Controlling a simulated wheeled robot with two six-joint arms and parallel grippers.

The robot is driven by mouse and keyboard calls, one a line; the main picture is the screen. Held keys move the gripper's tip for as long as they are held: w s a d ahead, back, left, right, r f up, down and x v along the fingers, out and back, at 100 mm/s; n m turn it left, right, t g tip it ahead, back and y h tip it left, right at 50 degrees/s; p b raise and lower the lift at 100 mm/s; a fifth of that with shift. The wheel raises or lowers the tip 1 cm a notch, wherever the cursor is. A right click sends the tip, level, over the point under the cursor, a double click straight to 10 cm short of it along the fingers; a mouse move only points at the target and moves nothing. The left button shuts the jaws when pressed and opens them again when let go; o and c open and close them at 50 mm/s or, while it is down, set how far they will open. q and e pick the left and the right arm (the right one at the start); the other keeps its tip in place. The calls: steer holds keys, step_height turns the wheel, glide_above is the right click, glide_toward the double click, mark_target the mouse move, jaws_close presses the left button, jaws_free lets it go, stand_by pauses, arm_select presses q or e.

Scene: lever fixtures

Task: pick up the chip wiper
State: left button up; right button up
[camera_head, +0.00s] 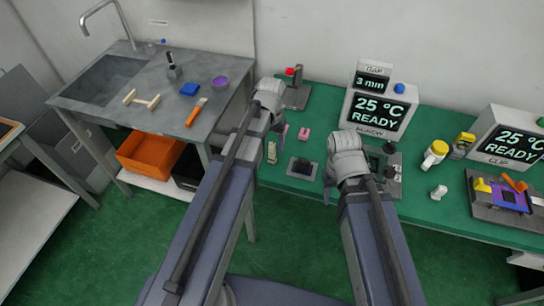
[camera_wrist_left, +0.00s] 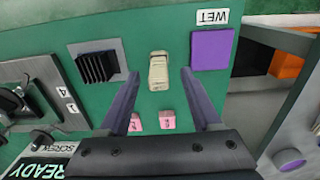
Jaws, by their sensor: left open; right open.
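A small beige piece, which seems to be the chip wiper (camera_head: 272,153), lies on the green bench near its front left edge. The chip wiper also shows in the left wrist view (camera_wrist_left: 158,72), upright in the picture. My left gripper (camera_wrist_left: 159,74) is open and empty, with its two fingers on either side of the piece in that view. I cannot tell how far above it they are. In the head view my left gripper (camera_head: 275,118) is mostly hidden by its own wrist. My right gripper (camera_head: 328,188) is over the bench further right, its fingers mostly hidden.
Two pink blocks (camera_wrist_left: 137,122) lie close to the left fingers. A black finned block (camera_wrist_left: 97,67) and a purple pad (camera_wrist_left: 212,50) beside a WET label flank the piece. A 25 °C display box (camera_head: 378,112) stands behind. The sink table (camera_head: 110,100) is at left.

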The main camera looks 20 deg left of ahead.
mark_target(272, 151)
arm_select(q)
step_height(272, 151, down, 4)
steer(key=b, duration=0.3)
steer(key=shift+d, duration=0.1)
jaws_close()
stand_by(0.3)
